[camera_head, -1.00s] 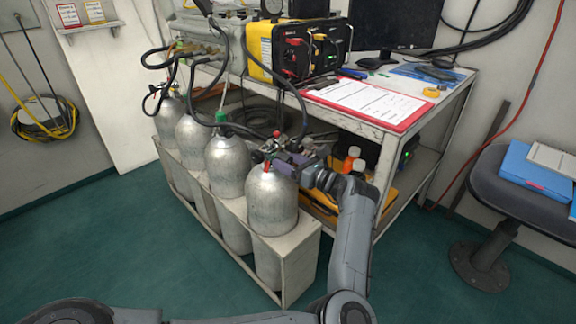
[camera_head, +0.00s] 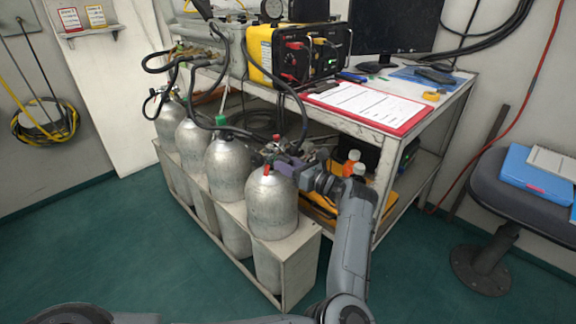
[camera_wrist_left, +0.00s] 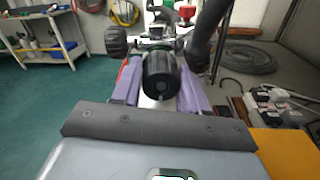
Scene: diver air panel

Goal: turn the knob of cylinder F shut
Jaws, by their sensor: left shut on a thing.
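The silver cylinder (camera_head: 270,208) nearest me stands upright in a low rack, with a valve on its top. I cannot read a letter F on it. My left gripper (camera_head: 280,162) reaches its valve from the right. In the left wrist view, its purple fingers (camera_wrist_left: 158,88) are shut on a black ribbed knob (camera_wrist_left: 161,72), one finger on each side. A second black knob (camera_wrist_left: 116,41) shows at the upper left of that view. In the head view the gripped knob is mostly hidden by the gripper. My right gripper is not in view.
More silver cylinders (camera_head: 229,168) stand in a row behind, with black hoses (camera_head: 292,85) running up to the bench. The bench (camera_head: 380,143) stands close behind my wrist and holds a yellow panel box (camera_head: 262,48) and a red clipboard (camera_head: 367,104). Green floor is free in front.

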